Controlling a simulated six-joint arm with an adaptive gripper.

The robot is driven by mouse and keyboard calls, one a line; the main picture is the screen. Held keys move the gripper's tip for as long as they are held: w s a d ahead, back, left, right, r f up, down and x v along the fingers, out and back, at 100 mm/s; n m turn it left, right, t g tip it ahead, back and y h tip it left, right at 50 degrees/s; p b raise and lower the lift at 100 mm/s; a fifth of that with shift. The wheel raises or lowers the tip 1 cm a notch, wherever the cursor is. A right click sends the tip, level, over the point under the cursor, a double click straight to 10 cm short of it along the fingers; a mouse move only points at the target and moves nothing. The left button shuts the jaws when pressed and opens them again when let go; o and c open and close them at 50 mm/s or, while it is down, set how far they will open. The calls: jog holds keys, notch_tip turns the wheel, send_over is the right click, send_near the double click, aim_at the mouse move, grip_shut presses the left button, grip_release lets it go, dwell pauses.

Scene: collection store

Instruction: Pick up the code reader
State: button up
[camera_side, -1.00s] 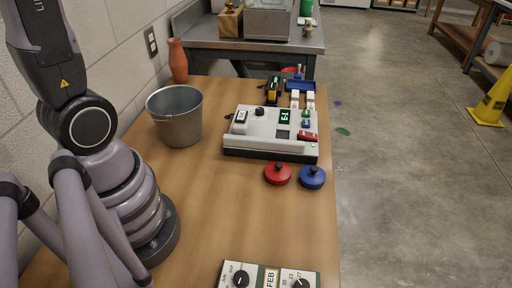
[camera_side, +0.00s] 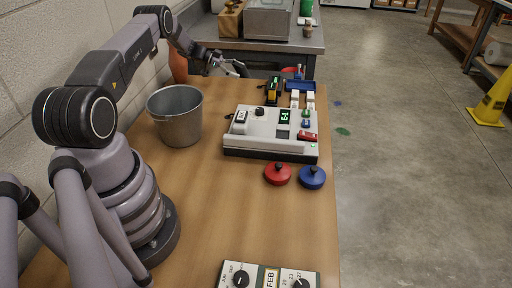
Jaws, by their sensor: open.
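The black and yellow device (camera_side: 272,92), which looks like the code reader, stands near the far end of the wooden table, behind the grey panel box. It is small in this view. My gripper (camera_side: 240,69) is open and empty, above the far end of the table. In the picture it is left of and a little higher than the code reader, apart from it.
The grey panel box (camera_side: 250,143) with a green display stands in front of the code reader. White blocks and a blue tray (camera_side: 300,85) are to its right. A metal bucket (camera_side: 176,116) and a clay vase (camera_side: 178,66) stand left. Red (camera_side: 278,174) and blue (camera_side: 312,178) lidded discs lie nearer.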

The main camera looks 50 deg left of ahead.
aim_at(273, 85)
jog(key=x, duration=1.3)
jog(key=shift+w+f, duration=0.15)
jog(key=shift+f, duration=0.05)
jog(key=c, duration=1.3)
jog(key=shift+c, duration=0.2)
jog(key=shift+r, duration=0.1)
